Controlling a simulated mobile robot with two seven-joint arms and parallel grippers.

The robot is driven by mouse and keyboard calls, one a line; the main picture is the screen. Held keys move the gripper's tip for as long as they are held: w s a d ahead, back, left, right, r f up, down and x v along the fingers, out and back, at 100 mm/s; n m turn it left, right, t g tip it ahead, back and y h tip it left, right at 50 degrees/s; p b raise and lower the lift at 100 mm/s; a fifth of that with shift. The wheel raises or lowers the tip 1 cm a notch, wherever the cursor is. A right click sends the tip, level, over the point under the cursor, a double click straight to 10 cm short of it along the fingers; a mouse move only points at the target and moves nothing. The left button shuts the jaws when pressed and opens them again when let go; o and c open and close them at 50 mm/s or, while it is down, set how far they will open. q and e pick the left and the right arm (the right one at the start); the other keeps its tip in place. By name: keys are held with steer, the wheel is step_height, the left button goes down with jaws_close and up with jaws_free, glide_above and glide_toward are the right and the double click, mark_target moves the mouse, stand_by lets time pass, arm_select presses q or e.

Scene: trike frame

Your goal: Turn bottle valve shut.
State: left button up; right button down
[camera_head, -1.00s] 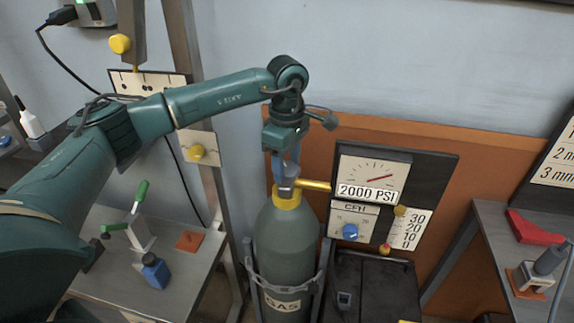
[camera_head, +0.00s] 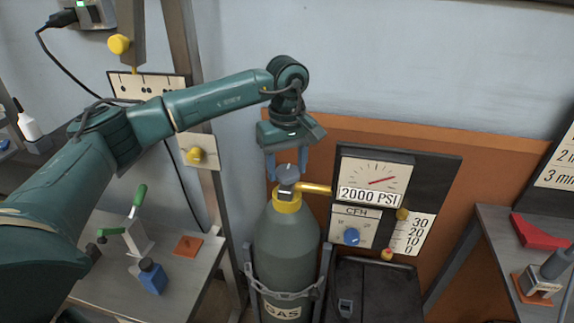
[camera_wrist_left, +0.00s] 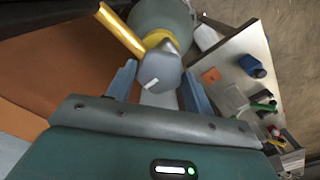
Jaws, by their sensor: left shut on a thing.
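The grey-green gas bottle (camera_head: 286,245) stands upright with a yellow collar (camera_head: 287,204) at its neck. Its grey valve knob (camera_head: 288,174) is on top, with a pale mark on the knob showing in the left wrist view (camera_wrist_left: 154,78). My left gripper (camera_head: 287,172) points down from above, its blue fingers on either side of the knob, and is shut on it. In the left wrist view the fingers (camera_wrist_left: 158,92) flank the knob. My right gripper is not in view.
A yellow pipe (camera_head: 315,188) runs right from the bottle neck to the gauge panel (camera_head: 430,175), which reads 2000 PSI. A chain (camera_head: 285,291) crosses the bottle. Left is a bench (camera_head: 115,290) with a green-handled clamp (camera_head: 138,230) and blue bottle (camera_head: 152,277); right is another bench (camera_head: 490,230).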

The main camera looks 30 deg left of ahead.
mark_target(287, 171)
arm_select(q)
steer(key=shift+r, duration=0.15)
steer(key=o, duration=1)
step_height(287, 171, up, 13)
stand_by(0.7)
